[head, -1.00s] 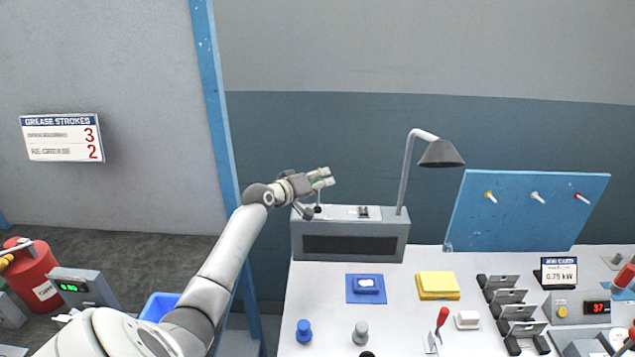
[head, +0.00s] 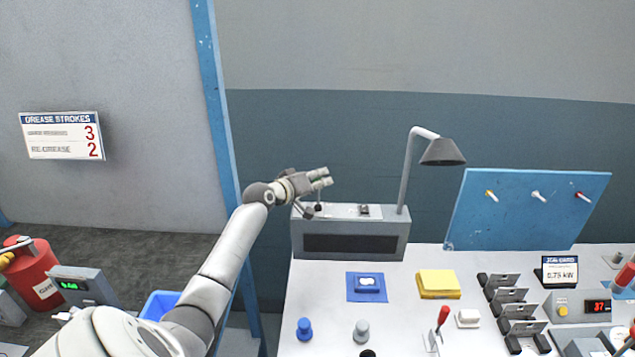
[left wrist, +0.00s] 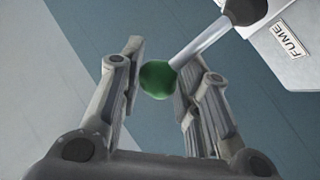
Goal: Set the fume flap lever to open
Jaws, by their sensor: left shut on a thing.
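The fume flap lever (left wrist: 200,46) shows in the left wrist view as a pale rod with a dark base and a green ball knob (left wrist: 157,80). My left gripper (head: 323,178) is shut on the lever at the knob, which sits between its two fingers. In the head view the gripper is above the left end of a grey box (head: 350,226), and its fingers hide most of the lever. A label reading FUME (left wrist: 290,40) is on the pale housing beside the lever's base. My right gripper is not in view.
A lamp (head: 441,152) rises from the right end of the box. The bench (head: 310,290) holds a blue pad, a yellow block (head: 438,284) and a red-handled lever (head: 442,317). The wall behind the box is clear.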

